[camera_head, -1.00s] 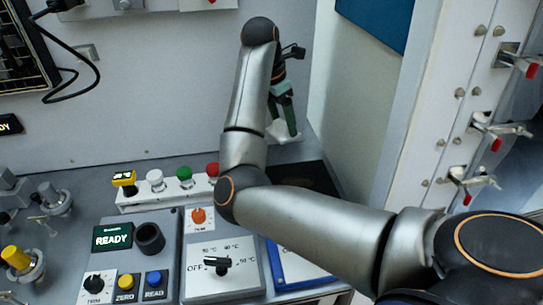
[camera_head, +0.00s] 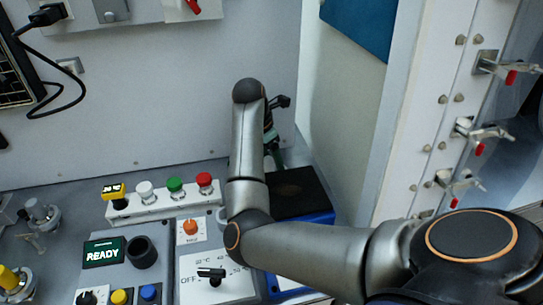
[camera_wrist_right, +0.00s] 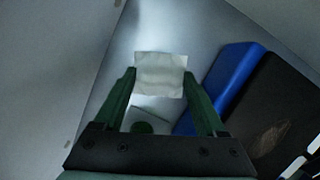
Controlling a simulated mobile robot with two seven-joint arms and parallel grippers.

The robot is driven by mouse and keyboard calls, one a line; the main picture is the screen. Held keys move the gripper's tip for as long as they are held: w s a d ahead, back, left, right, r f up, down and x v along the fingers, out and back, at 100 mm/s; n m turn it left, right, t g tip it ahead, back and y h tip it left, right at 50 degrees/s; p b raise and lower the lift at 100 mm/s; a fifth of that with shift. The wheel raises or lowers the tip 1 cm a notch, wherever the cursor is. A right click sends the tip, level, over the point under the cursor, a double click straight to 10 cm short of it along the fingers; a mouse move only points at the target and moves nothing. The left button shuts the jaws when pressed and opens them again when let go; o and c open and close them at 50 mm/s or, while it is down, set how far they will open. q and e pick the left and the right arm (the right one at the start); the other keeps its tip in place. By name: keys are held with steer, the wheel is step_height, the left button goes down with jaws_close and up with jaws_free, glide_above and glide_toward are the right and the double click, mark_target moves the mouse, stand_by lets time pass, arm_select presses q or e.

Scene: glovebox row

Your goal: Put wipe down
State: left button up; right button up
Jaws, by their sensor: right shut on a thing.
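The wipe (camera_wrist_right: 160,75) is a small white sheet in the right wrist view, held flat between the tips of my right gripper's (camera_wrist_right: 160,78) two green fingers. In the head view my right gripper (camera_head: 273,150) points down near the back corner, partly hidden by my own forearm, and the wipe cannot be made out there. My left gripper is in neither current view.
A blue case with a black top (camera_head: 296,190) stands just beside the gripper, also in the right wrist view (camera_wrist_right: 228,80). A button strip (camera_head: 165,201) and a panel with a READY display (camera_head: 103,252) are to the left. Walls close in behind and right.

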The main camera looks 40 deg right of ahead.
steer(key=shift+f, duration=0.15)
steer(key=o, duration=1.3)
steer(key=shift+c, duration=0.2)
steer(key=b+v, duration=0.1)
steer(key=v, duration=1.1)
steer(key=shift+r, duration=0.25)
